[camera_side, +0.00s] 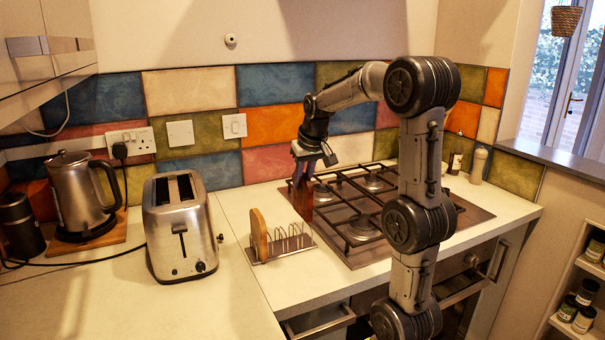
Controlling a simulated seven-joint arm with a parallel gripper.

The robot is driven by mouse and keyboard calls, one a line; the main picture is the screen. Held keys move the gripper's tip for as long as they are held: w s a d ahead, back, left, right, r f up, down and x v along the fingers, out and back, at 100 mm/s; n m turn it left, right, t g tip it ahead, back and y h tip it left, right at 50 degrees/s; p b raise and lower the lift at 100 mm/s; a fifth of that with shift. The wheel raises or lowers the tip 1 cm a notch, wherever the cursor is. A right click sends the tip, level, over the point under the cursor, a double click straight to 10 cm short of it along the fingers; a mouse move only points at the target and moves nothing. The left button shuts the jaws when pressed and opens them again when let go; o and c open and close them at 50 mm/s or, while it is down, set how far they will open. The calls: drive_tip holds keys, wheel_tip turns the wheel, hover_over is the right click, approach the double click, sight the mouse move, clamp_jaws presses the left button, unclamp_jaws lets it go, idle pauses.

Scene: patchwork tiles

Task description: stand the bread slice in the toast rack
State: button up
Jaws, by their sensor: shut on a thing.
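My gripper (303,152) points down above the hob's left edge, behind the toast rack. It is shut on the bread slice (302,200), which shows as a narrow, upright, reddish-brown slab. Its lower end is near the back right of the rack; I cannot tell the exact gap. The metal toast rack (291,244) stands on the counter left of the hob, with several thin wire dividers. A tan, rounded slab (259,236) stands upright at the rack's left end; its right-hand slots look empty. The fingertips are small and hard to make out.
A steel toaster (180,228) stands left of the rack, with a kettle (78,190) on a wooden board farther left. Counter in front of the rack is clear.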

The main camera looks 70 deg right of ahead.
sight(303, 206)
drive_tip(key=shift+f, duration=3.85)
drive_tip(key=o, duration=0.8)
drive_tip(key=shift+o, duration=0.2)
